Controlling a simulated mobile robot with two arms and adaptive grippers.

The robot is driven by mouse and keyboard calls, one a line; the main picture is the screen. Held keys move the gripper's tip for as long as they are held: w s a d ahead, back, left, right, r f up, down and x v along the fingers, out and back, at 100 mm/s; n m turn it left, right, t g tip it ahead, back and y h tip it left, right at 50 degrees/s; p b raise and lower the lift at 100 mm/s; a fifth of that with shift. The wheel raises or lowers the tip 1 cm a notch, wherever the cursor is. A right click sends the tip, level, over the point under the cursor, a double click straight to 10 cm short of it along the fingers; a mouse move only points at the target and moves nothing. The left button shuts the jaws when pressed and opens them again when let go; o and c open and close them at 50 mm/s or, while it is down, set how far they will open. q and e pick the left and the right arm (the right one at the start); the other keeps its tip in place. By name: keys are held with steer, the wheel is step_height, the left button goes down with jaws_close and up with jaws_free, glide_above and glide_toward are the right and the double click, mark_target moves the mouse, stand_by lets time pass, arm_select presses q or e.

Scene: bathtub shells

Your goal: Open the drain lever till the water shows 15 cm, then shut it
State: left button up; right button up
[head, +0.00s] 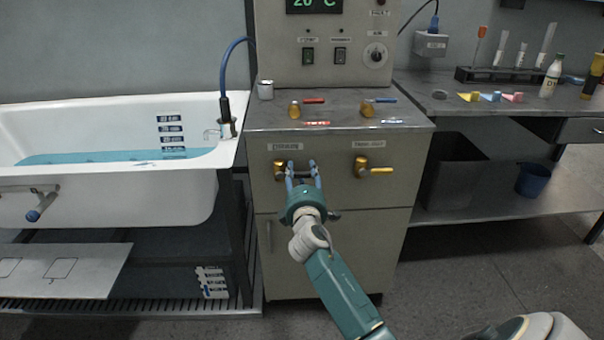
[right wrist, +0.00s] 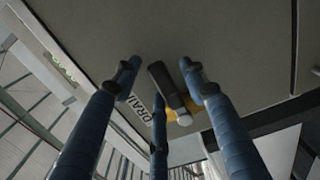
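The drain valve (head: 280,172) is a brass body on the cabinet front below a label, with a dark lever that seems to point right. In the right wrist view the dark lever (right wrist: 168,85) shows in front of yellow brass, beside a partly hidden "DRAI" label (right wrist: 132,118). My right gripper (head: 302,168) is at the lever, its blue fingers apart on either side of it; I cannot tell whether they touch it. The white tub (head: 200,185) holds blue water (head: 90,157). The water surface lies near the lowest depth labels (head: 170,138), too small to read surely. My left gripper is out of view.
A second brass valve with a yellow lever (head: 375,170) sits to the right on the cabinet (head: 330,235). Red and blue levered taps are on its top. A side bench (head: 450,105) carries tubes and bottles. A blue hose (head: 230,55) hangs by the tub.

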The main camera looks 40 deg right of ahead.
steer(key=v, duration=1.2)
stand_by(0.4)
